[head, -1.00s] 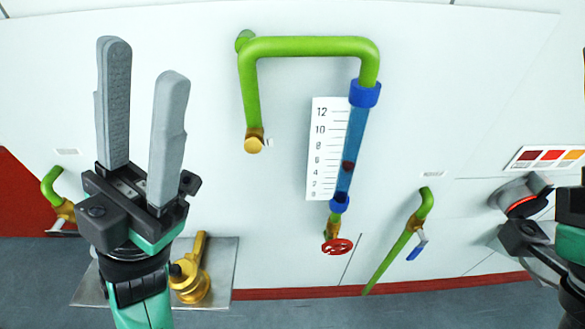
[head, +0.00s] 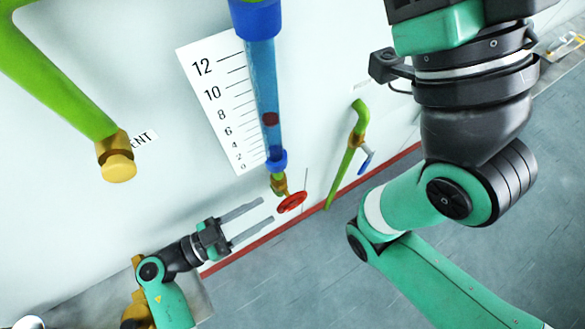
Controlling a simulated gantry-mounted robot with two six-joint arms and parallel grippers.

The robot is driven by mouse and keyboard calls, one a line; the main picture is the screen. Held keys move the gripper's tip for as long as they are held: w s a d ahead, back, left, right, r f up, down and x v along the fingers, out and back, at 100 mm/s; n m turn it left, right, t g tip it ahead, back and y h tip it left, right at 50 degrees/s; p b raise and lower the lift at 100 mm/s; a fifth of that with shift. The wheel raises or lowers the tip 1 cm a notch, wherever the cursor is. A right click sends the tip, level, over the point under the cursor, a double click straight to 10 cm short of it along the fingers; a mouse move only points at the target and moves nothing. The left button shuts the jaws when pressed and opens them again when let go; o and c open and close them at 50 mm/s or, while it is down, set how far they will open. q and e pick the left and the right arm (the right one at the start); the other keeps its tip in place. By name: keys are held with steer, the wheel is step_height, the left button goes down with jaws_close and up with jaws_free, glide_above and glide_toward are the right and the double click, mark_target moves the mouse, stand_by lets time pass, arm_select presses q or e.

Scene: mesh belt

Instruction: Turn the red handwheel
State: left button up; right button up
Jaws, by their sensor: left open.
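The red handwheel (head: 291,202) sits on a brass valve (head: 279,184) below the blue sight tube (head: 265,100), near the middle of the head view. My left gripper (head: 267,211) comes in from the lower left. Its two grey fingers are apart and point right toward the handwheel. The fingertips appear just left of the wheel, with a small gap in the picture and nothing between them. I cannot tell the gap in depth. My right arm fills the right side; its fingers are outside the top of the frame.
A white scale (head: 222,100) stands beside the tube. A green pipe (head: 60,75) with a brass end (head: 117,165) is at left. Another green pipe (head: 347,160) with a blue-handled valve (head: 365,160) is right of the wheel. Grey floor (head: 300,280) is open below.

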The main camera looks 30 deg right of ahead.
mark_target(303, 192)
arm_select(q)
steer(key=shift+s+d, duration=0.1)
steer(key=shift+s, duration=0.15)
steer(key=d+b, duration=0.2)
steer(key=d, duration=0.8)
steer(key=shift+d+f+b, duration=0.15)
steer(key=shift+d+b, duration=0.05)
steer(key=shift+b, duration=0.2)
steer(key=shift+w+d, duration=0.15)
steer(key=shift+d, duration=0.4)
jaws_close()
